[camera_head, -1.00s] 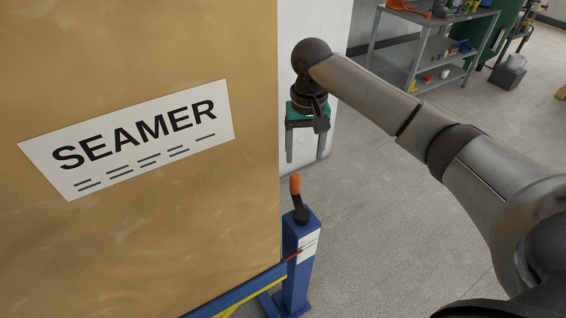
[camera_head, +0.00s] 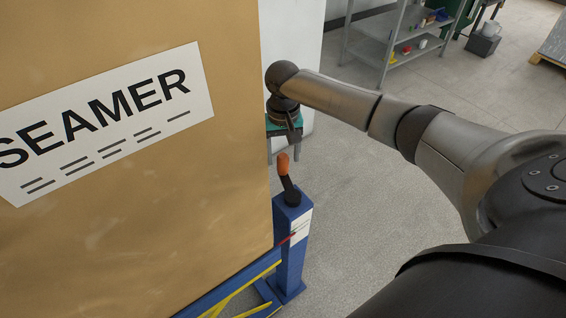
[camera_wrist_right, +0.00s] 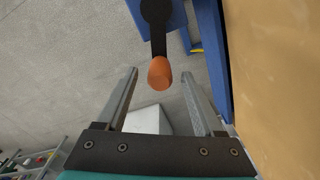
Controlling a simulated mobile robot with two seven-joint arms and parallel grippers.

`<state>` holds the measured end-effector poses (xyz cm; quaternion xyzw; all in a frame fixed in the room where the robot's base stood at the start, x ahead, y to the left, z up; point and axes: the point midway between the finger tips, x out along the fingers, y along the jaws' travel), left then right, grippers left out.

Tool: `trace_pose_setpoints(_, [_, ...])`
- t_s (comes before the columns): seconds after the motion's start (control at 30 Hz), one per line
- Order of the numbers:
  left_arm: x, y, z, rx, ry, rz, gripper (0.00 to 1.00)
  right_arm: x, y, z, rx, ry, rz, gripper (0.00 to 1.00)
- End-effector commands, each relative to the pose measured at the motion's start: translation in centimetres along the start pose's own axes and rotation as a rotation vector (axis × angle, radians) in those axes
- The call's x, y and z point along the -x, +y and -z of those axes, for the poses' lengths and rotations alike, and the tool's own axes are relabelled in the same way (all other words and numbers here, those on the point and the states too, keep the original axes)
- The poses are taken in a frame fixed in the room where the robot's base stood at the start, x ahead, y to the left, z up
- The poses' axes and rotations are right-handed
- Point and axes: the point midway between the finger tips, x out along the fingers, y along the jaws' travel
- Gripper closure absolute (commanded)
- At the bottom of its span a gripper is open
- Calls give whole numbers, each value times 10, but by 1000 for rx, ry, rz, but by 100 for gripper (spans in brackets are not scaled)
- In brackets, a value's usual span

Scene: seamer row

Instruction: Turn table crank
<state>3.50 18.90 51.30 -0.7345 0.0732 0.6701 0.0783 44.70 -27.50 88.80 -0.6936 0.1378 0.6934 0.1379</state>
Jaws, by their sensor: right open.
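The crank has an orange handle (camera_head: 283,163) on a black arm (camera_head: 291,190), on top of a blue post (camera_head: 291,240) beside the large box. My right gripper (camera_head: 283,160) is just behind the handle in the head view, pointing down, with its fingertips partly hidden by the handle. In the right wrist view my right gripper (camera_wrist_right: 163,85) is open, and the orange handle (camera_wrist_right: 160,73) appears between its fingertips with a gap on each side. I see no grip on it. My left gripper is in neither view.
A large brown box (camera_head: 150,230) labelled SEAMER fills the left side, close to the gripper. Blue and yellow framing (camera_head: 230,290) runs below it. A grey shelf (camera_head: 400,45) with small items stands at the back. The floor right of the post is clear.

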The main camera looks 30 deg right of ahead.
Motion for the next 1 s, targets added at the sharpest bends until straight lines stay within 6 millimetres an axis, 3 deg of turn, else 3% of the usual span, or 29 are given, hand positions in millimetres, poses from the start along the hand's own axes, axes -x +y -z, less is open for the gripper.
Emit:
trace_pose_setpoints(0.2, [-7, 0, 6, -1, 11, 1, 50, -22, 1, 0, -1, -1, -2, 31])
trace_pose_setpoints(0.53, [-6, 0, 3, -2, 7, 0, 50, -23, 0, 0, 0, 0, -1, 32])
trace_pose_setpoints(1.0, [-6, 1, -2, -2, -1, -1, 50, -23, 0, 0, 0, 0, -1, 84])
